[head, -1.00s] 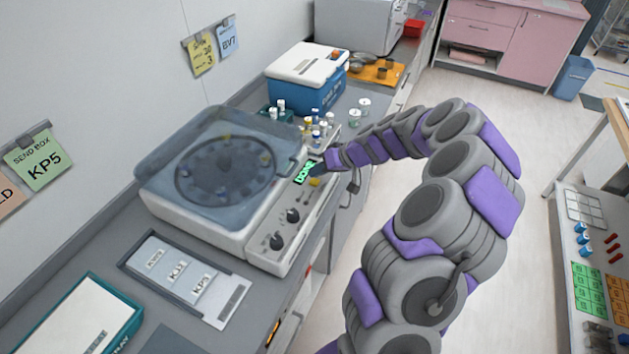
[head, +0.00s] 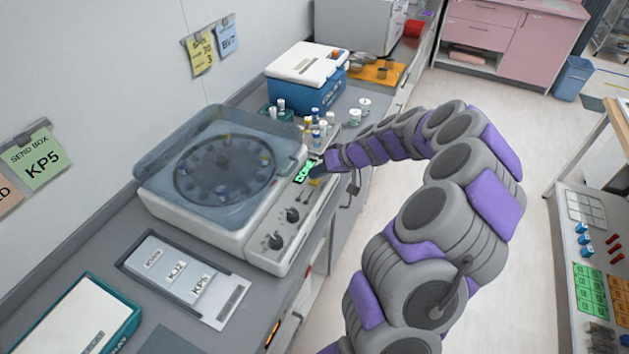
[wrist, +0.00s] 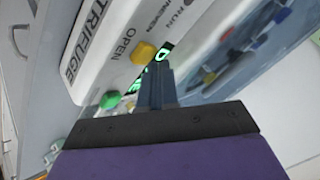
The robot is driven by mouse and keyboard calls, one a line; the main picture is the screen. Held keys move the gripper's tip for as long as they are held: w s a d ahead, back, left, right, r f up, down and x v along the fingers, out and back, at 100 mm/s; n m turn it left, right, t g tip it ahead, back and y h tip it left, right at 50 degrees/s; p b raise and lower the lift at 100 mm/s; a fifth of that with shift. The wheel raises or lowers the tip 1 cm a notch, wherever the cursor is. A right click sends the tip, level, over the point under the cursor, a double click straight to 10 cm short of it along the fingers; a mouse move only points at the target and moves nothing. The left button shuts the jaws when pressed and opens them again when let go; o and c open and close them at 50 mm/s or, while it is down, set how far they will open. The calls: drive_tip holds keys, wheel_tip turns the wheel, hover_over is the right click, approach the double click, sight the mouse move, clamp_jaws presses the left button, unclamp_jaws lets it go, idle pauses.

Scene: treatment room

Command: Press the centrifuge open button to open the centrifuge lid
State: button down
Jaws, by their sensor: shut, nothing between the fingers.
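The white centrifuge (head: 200,228) stands on the counter in the head view. Its bluish see-through lid (head: 150,160) lies over the dark round rotor (head: 245,172). In the wrist view the front panel shows the word OPEN beside a yellow button (wrist: 143,53). A green button (wrist: 110,100) is lower left of it. My gripper (wrist: 157,68) is shut and empty, its tip in front of the lit green display and just right of and below the yellow button. In the head view my gripper (head: 317,172) is at the display's right end. I cannot tell whether it touches the panel.
Tubes and small bottles (head: 315,125) stand close behind the panel. A blue cooler box (head: 305,80) is farther back. A label tray (head: 185,278) and a teal-edged box (head: 85,320) lie nearer on the counter.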

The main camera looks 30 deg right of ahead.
sight(317, 181)
drive_tip(key=shift+f+b, duration=0.45)
drive_tip(key=shift+f, duration=0.1)
idle(0.5)
drive_tip(key=shift+r, duration=0.15)
idle(0.3)
drive_tip(key=shift+r, duration=0.8)
drive_tip(key=shift+r+p, duration=1.05)
drive_tip(key=shift+r, duration=1.45)
drive_tip(key=shift+a, duration=0.1)
